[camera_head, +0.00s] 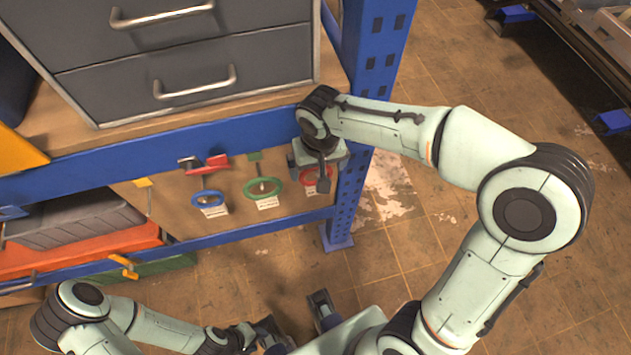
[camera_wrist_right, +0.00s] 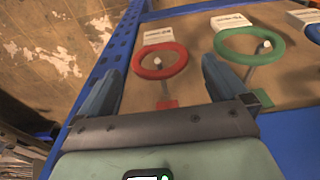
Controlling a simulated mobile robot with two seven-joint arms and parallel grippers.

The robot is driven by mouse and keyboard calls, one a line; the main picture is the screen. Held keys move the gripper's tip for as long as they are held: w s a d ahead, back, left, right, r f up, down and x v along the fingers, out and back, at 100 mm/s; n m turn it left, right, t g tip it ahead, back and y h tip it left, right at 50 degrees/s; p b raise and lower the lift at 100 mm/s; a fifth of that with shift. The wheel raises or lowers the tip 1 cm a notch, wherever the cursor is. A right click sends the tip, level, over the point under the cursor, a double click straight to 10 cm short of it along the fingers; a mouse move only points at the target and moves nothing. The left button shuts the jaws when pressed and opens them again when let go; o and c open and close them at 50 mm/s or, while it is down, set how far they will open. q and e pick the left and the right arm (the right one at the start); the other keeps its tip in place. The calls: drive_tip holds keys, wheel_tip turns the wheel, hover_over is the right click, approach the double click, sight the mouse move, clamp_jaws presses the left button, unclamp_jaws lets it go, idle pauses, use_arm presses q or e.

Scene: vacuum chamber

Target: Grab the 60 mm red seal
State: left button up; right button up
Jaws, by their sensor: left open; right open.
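The red seal ring (camera_wrist_right: 178,68) hangs on a peg on the board, with a white label beside it, in the right wrist view. In the head view the red seal (camera_head: 306,180) is partly hidden by my right gripper (camera_head: 322,180). In the right wrist view my right gripper (camera_wrist_right: 160,68) is open and empty, its two fingers appearing on either side of the red ring; contact cannot be told. My left gripper (camera_head: 294,317) is open and empty, low in the head view, away from the board.
A green ring (camera_head: 263,195) and a blue ring (camera_head: 207,206) hang left of the red seal. A blue shelf post (camera_head: 350,195) stands close to its right. A blue beam (camera_head: 170,145) and grey drawers (camera_head: 190,75) are above. Grey and red bins (camera_head: 90,255) sit at left.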

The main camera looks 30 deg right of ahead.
sight(317, 171)
drive_tip(key=f, duration=0.2)
drive_tip(key=w+f, duration=0.1)
drive_tip(key=f, duration=0.3)
drive_tip(key=shift+w+d+f+b, duration=0.3)
drive_tip(key=shift+f, duration=0.05)
drive_tip(key=c, duration=0.7)
